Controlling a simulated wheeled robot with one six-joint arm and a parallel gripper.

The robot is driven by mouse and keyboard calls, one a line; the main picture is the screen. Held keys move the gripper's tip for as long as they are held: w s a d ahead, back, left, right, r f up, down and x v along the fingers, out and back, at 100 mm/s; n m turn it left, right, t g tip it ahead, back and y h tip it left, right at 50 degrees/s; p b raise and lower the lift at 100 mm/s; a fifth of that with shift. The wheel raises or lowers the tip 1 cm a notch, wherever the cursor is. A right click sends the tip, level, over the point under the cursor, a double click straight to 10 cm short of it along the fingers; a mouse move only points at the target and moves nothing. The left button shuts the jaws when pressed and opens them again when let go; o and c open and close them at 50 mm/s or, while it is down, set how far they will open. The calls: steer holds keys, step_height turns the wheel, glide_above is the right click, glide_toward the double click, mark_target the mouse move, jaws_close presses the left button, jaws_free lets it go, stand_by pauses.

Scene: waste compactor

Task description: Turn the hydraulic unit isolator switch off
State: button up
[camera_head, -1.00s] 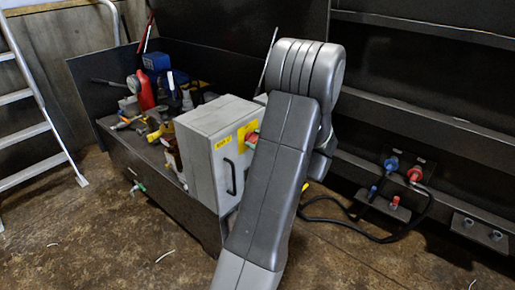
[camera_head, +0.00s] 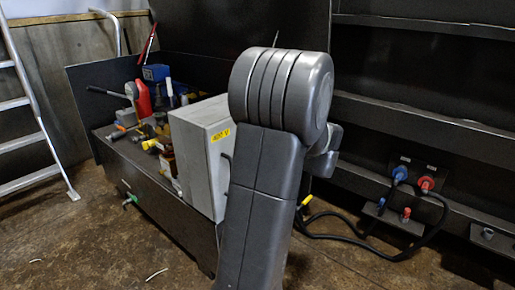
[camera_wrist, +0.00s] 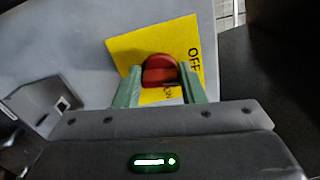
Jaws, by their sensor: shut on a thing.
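The isolator switch is a red knob (camera_wrist: 160,72) on a yellow plate (camera_wrist: 125,48) in the wrist view. The word OFF is on the plate's right side, and part of an ON label shows below the knob. My gripper (camera_wrist: 160,80) has its two green fingers on either side of the knob and is shut on it. The plate looks tilted in this view. In the head view the grey cabinet (camera_head: 195,150) with a yellow 400 V label stands on the bench, and my arm hides the switch and gripper.
A dark bench (camera_head: 150,195) holds the cabinet, a red bottle (camera_head: 143,98) and several tools. A ladder (camera_head: 30,110) leans at the left. Blue and red hose couplings (camera_head: 400,173) with black hoses are at the right. Some floor (camera_head: 85,250) in front is open.

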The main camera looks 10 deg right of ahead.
steer(key=shift+f+n+b, duration=0.15)
steer(key=shift+n+b, duration=0.85)
steer(key=shift+b, duration=0.05)
steer(key=o, duration=1)
steer(key=shift+p+v, duration=1.9)
steer(key=shift+v, duration=5.05)
